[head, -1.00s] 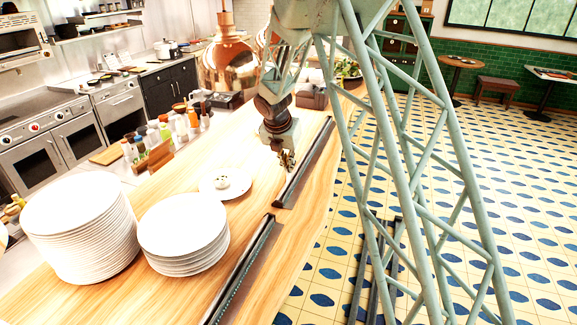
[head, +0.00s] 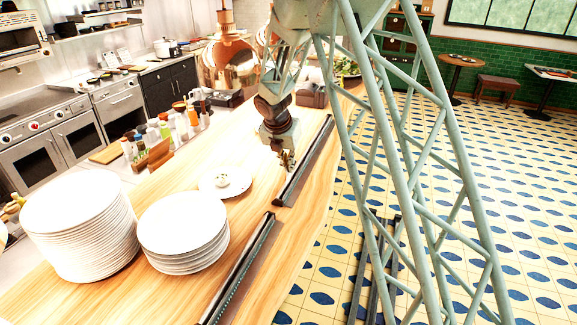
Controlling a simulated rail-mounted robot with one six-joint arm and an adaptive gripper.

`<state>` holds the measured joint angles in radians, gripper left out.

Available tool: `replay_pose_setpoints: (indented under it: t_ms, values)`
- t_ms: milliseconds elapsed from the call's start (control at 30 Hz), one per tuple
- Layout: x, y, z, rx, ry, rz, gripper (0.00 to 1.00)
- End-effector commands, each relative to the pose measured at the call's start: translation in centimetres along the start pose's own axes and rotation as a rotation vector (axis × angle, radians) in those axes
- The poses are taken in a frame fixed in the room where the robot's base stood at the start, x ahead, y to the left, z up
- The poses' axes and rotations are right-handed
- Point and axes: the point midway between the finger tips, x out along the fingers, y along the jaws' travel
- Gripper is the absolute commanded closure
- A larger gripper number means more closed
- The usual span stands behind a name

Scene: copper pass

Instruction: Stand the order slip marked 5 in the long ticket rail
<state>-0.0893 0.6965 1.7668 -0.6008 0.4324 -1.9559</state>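My gripper (head: 287,163) points down over the far part of the wooden counter, close to the left side of a dark ticket rail (head: 308,160). It is small and dark here, so I cannot tell whether its fingers are open or hold anything. A second dark rail (head: 240,270) lies nearer along the counter's right edge, with a gap between the two. I cannot tell from this view which is the long one. No order slip or number 5 can be made out.
A white plate with a small white item (head: 238,184) lies left of my gripper. Two plate stacks (head: 80,235) (head: 183,235) stand at the near left. Several bottles (head: 165,130) line the counter's left side. Copper lamps (head: 228,65) hang beside my arm.

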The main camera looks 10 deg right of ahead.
Motion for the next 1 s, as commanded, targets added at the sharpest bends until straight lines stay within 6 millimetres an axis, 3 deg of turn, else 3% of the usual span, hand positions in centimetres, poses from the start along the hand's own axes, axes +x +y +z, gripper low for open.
replay_pose_setpoints:
  t_ms: [1000]
  values:
    - [0.69, -0.01, -0.29, 0.000, 0.000, 0.000, 1.00]
